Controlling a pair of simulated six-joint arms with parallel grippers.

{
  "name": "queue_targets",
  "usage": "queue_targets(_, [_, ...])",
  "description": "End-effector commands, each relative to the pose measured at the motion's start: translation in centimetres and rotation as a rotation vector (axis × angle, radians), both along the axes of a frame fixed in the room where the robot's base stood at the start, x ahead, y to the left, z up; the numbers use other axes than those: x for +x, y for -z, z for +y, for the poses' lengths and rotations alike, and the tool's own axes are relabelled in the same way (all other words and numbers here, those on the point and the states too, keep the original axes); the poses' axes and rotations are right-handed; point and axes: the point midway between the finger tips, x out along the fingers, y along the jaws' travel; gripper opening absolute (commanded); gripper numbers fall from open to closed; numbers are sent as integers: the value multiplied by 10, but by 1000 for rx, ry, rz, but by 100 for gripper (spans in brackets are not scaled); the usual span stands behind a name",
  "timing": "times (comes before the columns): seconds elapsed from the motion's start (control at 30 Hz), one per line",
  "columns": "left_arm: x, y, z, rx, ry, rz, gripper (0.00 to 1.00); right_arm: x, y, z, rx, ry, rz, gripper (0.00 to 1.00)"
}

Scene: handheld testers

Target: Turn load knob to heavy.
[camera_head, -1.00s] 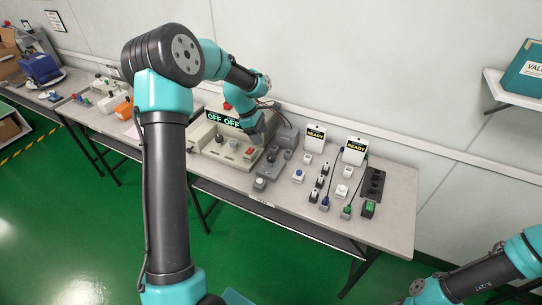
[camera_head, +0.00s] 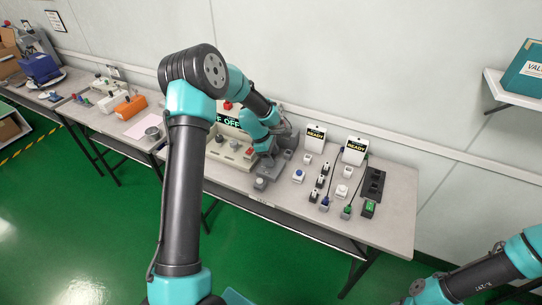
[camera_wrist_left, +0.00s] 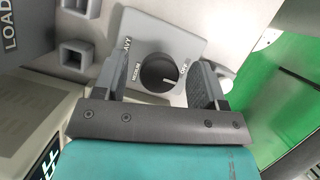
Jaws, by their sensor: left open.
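The load knob (camera_wrist_left: 158,73) is round and black on a light grey plate in the left wrist view. Its short white mark points right, towards a small label. A label partly hidden by a finger, ending in "AVY", stands at the knob's upper left, with another small label beside the knob. My left gripper (camera_wrist_left: 157,76) is open, with one finger on each side of the knob; I cannot tell whether they touch it. In the head view my left gripper (camera_head: 264,147) is over the grey tester, and the knob is hidden there.
Two white "READY" testers (camera_head: 316,139) and several small switches stand right of my left gripper on the table (camera_head: 393,225).

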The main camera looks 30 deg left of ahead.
Motion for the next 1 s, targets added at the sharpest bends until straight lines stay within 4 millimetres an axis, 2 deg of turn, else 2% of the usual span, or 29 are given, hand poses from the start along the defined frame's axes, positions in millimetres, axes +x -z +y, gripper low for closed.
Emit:
queue_targets(0.07, [0, 0, 0, 0, 0, 0, 65, 0, 0, 0, 0, 0, 0, 43])
queue_targets(0.57, [0, 0, 0, 0, 0, 0, 17, 0, 0, 0, 0, 0, 0, 43])
queue_targets(1.0, [0, 0, 0, 0, 60, 1, 16, 0, 0, 0, 0, 0, 0, 43])
